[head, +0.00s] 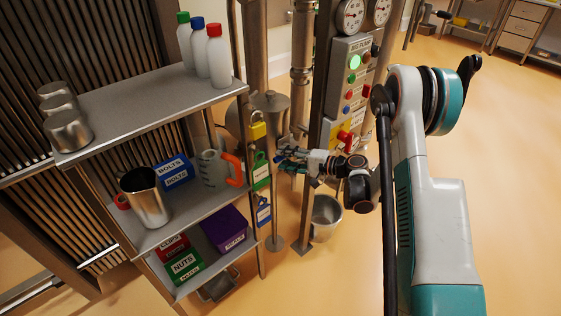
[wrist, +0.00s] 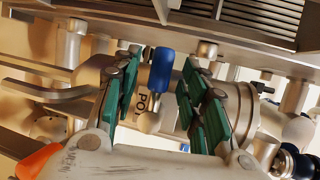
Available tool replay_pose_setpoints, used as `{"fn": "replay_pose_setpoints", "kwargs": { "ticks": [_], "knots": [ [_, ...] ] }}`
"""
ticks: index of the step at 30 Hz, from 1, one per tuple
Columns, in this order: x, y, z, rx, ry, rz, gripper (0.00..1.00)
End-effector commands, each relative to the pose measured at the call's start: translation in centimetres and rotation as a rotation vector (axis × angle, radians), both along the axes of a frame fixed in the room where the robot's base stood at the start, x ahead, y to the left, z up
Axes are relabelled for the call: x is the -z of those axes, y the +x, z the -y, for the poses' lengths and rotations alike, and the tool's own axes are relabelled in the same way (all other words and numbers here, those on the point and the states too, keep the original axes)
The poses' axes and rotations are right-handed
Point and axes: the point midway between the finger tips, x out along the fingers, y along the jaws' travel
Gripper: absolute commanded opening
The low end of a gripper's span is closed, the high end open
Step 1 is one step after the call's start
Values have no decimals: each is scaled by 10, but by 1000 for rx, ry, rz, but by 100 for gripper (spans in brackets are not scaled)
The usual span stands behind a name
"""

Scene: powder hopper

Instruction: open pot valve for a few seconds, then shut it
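In the wrist view a blue handle (wrist: 161,69) stands between my gripper's green-padded fingers, with a pale round knob (wrist: 149,122) below it. A label (wrist: 144,106) beside it reads "PO", the rest hidden; I take this to be the pot valve. My gripper (wrist: 164,62) is open, with a finger on each side of the handle and visible gaps to both. In the head view my gripper (head: 284,153) is beside the column, left of the control panel; the handle cannot be made out there. A steel bucket (head: 327,214) stands below on the floor.
A control panel (head: 351,70) with a lit green lamp, buttons and gauges stands right of my gripper. At left a shelf (head: 150,110) holds bottles, cups, a jug and bins. Yellow, green and blue padlocks (head: 257,129) hang at its edge. Open floor lies at right.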

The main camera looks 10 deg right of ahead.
Motion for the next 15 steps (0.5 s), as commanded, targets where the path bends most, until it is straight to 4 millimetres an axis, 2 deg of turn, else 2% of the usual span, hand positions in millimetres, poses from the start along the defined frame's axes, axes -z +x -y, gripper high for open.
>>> {"fn": "replay_pose_setpoints", "kwargs": {
  "ticks": [6,15],
  "knots": [
    [5,12,-17,-1,0,1,40],
    [5,14,-20,0,0,0,40]
  ]
}}
